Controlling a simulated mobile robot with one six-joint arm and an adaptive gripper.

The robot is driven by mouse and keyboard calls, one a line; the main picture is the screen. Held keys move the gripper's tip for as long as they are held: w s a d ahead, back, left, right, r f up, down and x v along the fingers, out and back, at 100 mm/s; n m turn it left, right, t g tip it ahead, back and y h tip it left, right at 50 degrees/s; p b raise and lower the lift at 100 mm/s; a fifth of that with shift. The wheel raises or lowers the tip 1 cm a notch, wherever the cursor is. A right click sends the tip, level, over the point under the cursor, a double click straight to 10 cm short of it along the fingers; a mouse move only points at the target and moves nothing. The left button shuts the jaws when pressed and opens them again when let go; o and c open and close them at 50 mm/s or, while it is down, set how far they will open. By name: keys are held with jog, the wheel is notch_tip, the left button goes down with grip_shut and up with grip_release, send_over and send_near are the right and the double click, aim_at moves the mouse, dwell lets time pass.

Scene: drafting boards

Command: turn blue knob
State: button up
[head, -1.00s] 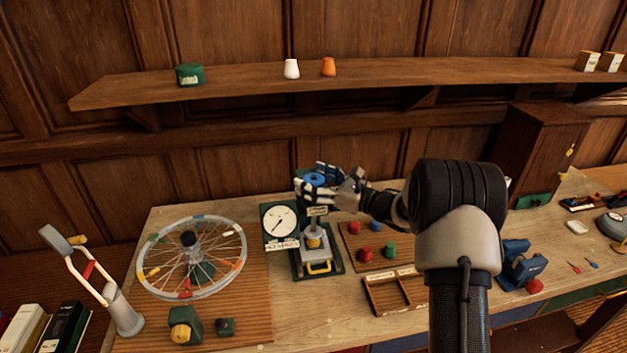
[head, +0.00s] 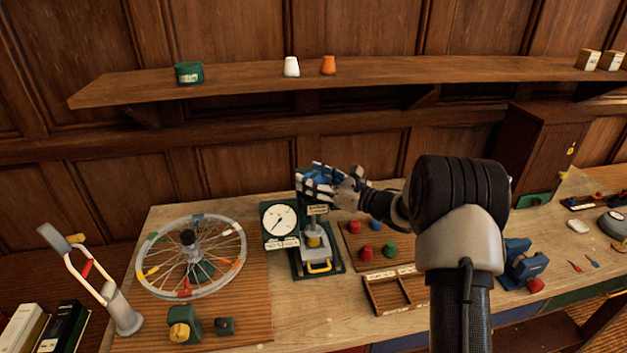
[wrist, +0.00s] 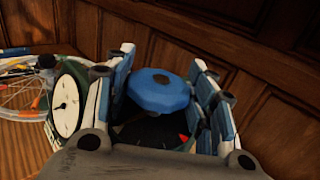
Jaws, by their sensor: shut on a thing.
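The blue knob (wrist: 158,90) is a round, lobed knob with a dark centre spot, on top of a dark green stand. In the wrist view it sits between the two fingers of my gripper (wrist: 160,92). In the head view my gripper (head: 318,182) is shut on the knob, coming from the right, and its fingers hide most of the blue. A white round dial (head: 280,220) with a dark needle stands just left of the stand; it also shows in the wrist view (wrist: 66,106). A yellow part (head: 313,240) and a grey block sit below the knob.
A spoked wheel (head: 191,256) lies left of the stand. Red, blue and green knobs stand on a ribbed board (head: 352,250) to the right, with a wooden divided tray (head: 383,291) in front. A shelf (head: 230,86) runs above along the panelled wall.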

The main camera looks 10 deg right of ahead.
jog(key=shift+f+h+b, duration=0.15)
jog(key=shift+h+b, duration=0.15)
jog(key=shift+b, duration=0.2)
jog(key=m+t+h+b, duration=0.1)
jog(key=b, duration=0.1)
jog(key=m+t+h+b, duration=0.1)
jog(key=b, duration=0.1)
jog(key=shift+a+f+b, duration=0.1)
jog(key=shift+f+b, duration=0.1)
jog(key=shift+b, duration=0.2)
jog(key=m+t+h+b, duration=0.1)
jog(key=b, duration=0.2)
jog(key=shift+h, duration=0.4)
jog(key=m+h, duration=0.1)
jog(key=m+t+h+b, duration=0.1)
jog(key=h, duration=0.1)
jog(key=shift+r+m, duration=0.25)
jog(key=shift+m, duration=0.05)
jog(key=shift+r+m+t+h, duration=0.1)
jog(key=shift+m+t+h, duration=0.3)
jog(key=shift+m+h, duration=0.8)
jog(key=shift+h, duration=0.6)
jog(key=o, duration=1.1)
jog(key=s, duration=0.4)
jog(key=s+d, duration=0.1)
jog(key=s, duration=0.7)
jog(key=shift+d, duration=0.15)
